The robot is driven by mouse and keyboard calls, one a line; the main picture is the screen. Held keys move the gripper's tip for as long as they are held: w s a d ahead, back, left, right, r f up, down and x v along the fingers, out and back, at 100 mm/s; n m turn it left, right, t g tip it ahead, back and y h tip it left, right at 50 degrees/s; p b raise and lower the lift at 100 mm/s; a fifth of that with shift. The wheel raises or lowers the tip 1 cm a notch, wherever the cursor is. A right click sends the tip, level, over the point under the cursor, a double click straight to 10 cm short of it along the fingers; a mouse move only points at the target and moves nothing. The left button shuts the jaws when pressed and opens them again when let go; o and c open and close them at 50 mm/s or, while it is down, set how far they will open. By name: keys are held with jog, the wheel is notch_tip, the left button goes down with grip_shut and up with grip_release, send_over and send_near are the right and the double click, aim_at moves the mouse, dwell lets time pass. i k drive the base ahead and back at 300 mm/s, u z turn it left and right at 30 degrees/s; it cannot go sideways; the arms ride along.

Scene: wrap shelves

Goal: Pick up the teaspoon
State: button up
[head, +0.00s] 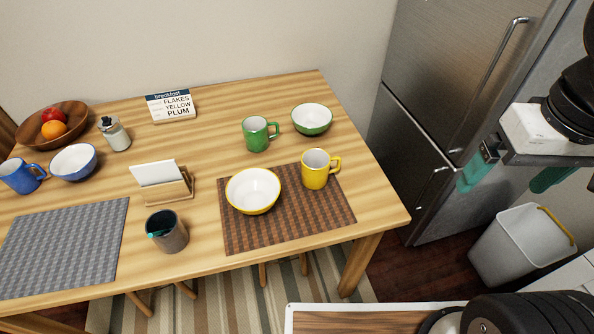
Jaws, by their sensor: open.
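No teaspoon shows clearly. A dark grey cup (172,238) stands upright near the table's front edge, between the two mats. A small teal piece (155,235) shows at its mouth; I cannot tell whether it is part of a teaspoon. My gripper (512,180) is at the right of the picture, in front of the fridge and well away from the table. Its two teal-tipped fingers are wide apart, with nothing seen between them.
The wooden table (226,120) holds a yellow bowl (254,208) and yellow mug (314,176) on a brown mat, green and blue dishes, a fruit bowl (38,140), a jar, a napkin holder and a menu card. A fridge (440,110) and bin (510,250) stand right.

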aim_at(153, 235)
jog(key=z, duration=1.55)
jog(key=k, duration=1.45)
jog(key=u, duration=1.05)
